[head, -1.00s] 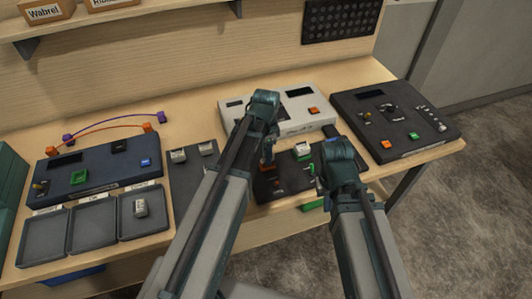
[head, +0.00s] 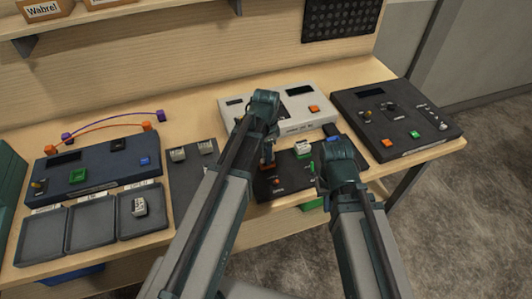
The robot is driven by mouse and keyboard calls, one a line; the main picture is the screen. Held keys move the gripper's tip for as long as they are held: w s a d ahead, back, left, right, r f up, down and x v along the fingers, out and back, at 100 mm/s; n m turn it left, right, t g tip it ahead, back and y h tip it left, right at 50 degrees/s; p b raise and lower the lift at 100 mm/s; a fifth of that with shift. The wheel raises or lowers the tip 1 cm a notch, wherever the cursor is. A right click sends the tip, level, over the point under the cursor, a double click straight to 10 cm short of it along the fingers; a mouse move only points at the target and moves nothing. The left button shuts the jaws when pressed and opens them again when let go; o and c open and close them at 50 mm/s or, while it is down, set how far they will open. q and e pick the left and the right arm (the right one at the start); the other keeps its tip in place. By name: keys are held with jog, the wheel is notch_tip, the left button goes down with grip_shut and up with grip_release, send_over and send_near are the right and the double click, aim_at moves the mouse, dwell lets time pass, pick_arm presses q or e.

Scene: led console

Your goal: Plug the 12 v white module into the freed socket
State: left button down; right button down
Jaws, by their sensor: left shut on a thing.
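A small white module (head: 303,148) stands on the dark board (head: 290,188) in the middle of the table. Two pale modules, one at the left (head: 178,154) and one at the right (head: 206,147), sit on a dark grey rack left of my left arm. Another pale module (head: 140,207) lies in the right-hand tray. I cannot read their voltage labels. My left gripper (head: 267,158) is low over the board's left part, shut on what looks like an orange-brown piece, mostly hidden. My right gripper (head: 319,181) is at the board's right part; its jaws are hidden. I cannot make out the freed socket.
A blue console (head: 100,165) with arched cables stands at the left, behind three trays (head: 92,238). A white console (head: 290,125) is behind the board. A black console (head: 395,135) stands at the right. A shelf (head: 110,18) hangs above.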

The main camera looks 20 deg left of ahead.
pick_arm(q)
jog(key=shift+f+b, duration=0.4)
dwell(0.9)
jog(key=shift+c, duration=1.3)
grip_release()
jog(key=shift+o, duration=0.3)
jog(key=shift+o, duration=1)
jog(key=shift+r, duration=0.1)
jog(key=shift+r+p, duration=3.45)
jog(key=shift+p, duration=0.1)
